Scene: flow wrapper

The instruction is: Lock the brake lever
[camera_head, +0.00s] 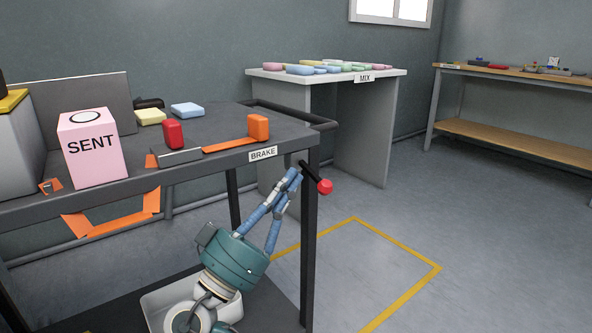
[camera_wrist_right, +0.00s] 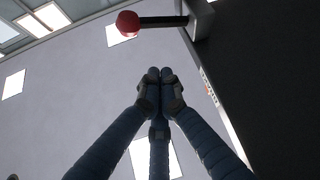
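The brake lever (camera_head: 313,174) is a short black rod with a red knob (camera_head: 325,186), at the cart's front right corner post below the BRAKE label (camera_head: 263,154). The rod slants down to the right. In the right wrist view the lever (camera_wrist_right: 162,21) and red knob (camera_wrist_right: 128,24) lie above the fingertips. My right gripper (camera_head: 294,175) has blue jointed fingers that reach up beside the lever's post end; its fingertips (camera_wrist_right: 160,74) are together with nothing seen between them. I cannot tell whether they touch the lever. My left gripper is not in view.
The dark cart top (camera_head: 215,134) carries a pink SENT box (camera_head: 93,149), a red block (camera_head: 173,134), an orange block (camera_head: 258,127) and pale packs. A MIX table (camera_head: 395,73) stands behind. Yellow-taped floor (camera_head: 355,265) to the right is clear.

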